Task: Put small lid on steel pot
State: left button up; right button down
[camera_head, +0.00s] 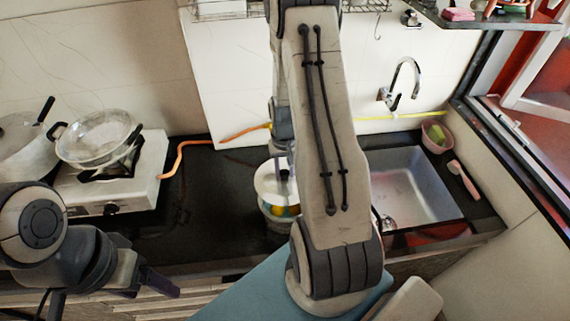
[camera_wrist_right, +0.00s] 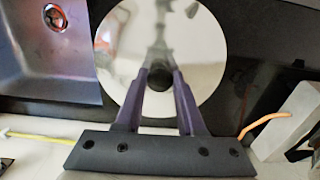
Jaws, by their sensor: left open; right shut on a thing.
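My right gripper (camera_wrist_right: 160,78) is shut on the black knob of a small round shiny lid (camera_wrist_right: 197,45). In the head view the lid (camera_head: 266,179) shows as a pale disc over a round container (camera_head: 270,211) on the dark counter. I cannot tell whether they touch. My right arm hides part of both. My left gripper (camera_head: 110,294) is open and empty at the lower left, in front of the counter and away from the lid.
Another pot (camera_head: 22,150) with a dark handle stands at the far left of the white stove (camera_head: 145,180). An orange hose (camera_head: 185,147) runs along the wall. A sink (camera_head: 420,185) with a tap (camera_head: 405,75) is at the right. Dark counter (camera_head: 210,205) lies clear beside the stove.

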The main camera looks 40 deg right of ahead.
jog(key=shift+s+d+f, duration=0.1)
jog(key=shift+d, duration=0.15)
notch_tip(320, 180, down, 8)
jog(key=b, duration=0.7)
jog(key=shift+f, duration=0.2)
jog(key=shift+a+f+b, duration=0.1)
jog(key=shift+f+b, duration=0.45)
jog(key=shift+f, duration=0.15)
jog(key=shift+f, duration=0.25)
dwell(0.5)
jog(key=shift+c, duration=2.2)
grip_release()
jog(key=shift+r, duration=0.1)
notch_tip(320, 180, up, 10)
jog(key=shift+s+r+b, duration=0.1)
jog(key=shift+r+b, duration=0.15)
jog(key=shift+b, duration=0.65)
